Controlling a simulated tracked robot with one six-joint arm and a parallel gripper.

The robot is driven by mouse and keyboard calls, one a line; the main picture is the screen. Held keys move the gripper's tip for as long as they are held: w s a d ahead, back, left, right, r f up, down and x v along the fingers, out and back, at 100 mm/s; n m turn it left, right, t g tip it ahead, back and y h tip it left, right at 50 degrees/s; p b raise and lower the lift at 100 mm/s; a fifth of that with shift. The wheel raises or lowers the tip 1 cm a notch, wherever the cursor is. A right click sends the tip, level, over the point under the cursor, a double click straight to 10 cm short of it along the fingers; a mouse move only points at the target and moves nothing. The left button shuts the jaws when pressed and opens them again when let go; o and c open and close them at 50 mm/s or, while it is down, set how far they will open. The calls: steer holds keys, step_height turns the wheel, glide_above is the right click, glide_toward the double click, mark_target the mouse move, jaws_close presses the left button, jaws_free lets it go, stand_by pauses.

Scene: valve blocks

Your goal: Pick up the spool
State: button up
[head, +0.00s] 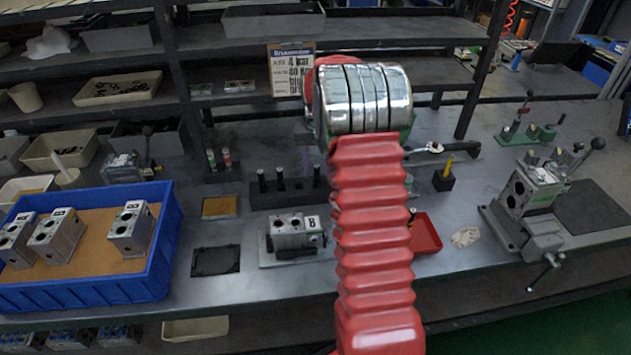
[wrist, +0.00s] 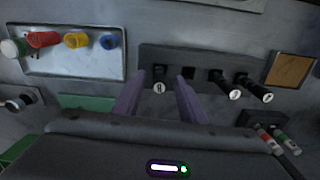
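Several black spools with pale end faces stand in a dark rack (wrist: 210,60) in the wrist view. One spool (wrist: 159,80) shows between my fingertips in the picture; two more (wrist: 231,90) lean toward the right, with an empty hole between. My gripper (wrist: 159,84) is open, its two purple fingers apart with nothing held. I cannot tell how far the fingertips are from the spool. In the head view the rack (head: 285,197) stands mid-bench, and my red arm hides most of my gripper.
A blue crate (head: 105,295) with valve blocks is at left. A valve block (head: 288,232) sits in front of the rack. A vise (head: 540,240) holds another block at right. Capped bottles (wrist: 274,138) stand near the rack. A pale tray (wrist: 75,62) holds coloured parts.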

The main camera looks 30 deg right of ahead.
step_height(320, 180, down, 2)
steer(key=shift+f, duration=0.1)
stand_by(0.5)
jaws_close()
